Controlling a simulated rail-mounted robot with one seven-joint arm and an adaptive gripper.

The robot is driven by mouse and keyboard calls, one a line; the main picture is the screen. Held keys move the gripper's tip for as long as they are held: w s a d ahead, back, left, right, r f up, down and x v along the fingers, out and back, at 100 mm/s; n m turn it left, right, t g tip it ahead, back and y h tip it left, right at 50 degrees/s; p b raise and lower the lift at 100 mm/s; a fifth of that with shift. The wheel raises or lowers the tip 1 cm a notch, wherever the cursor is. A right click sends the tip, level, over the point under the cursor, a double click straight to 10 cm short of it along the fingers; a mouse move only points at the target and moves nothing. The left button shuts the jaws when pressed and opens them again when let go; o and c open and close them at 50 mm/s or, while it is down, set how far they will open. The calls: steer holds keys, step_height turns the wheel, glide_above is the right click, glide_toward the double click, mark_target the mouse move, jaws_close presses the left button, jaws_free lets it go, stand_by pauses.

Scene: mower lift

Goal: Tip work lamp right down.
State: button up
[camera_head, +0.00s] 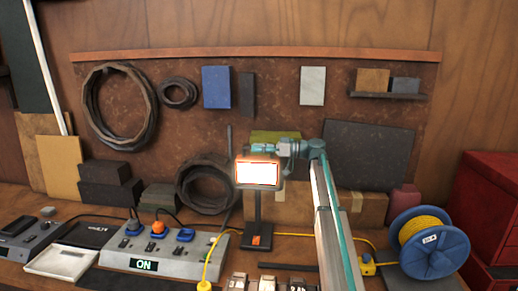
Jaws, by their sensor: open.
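The work lamp (258,174) stands near the middle of the bench, on a dark post with a dark base. Its rectangular head is lit, glowing white with an orange rim, and faces me. My gripper (261,149) is just above the top edge of the lamp head, pointing left, at the end of my teal and grey arm coming from the right. It is open, and nothing shows between its fingers. The fingers are small in view, and I cannot tell whether they touch the lamp head.
A grey power box (158,252) reading ON stands left of the lamp, with plugs and a yellow cable. A blue cable reel (425,262) and red cabinet (490,205) are at right. A cardboard box (292,207) and coiled hose (205,184) sit behind.

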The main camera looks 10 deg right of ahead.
jaws_close()
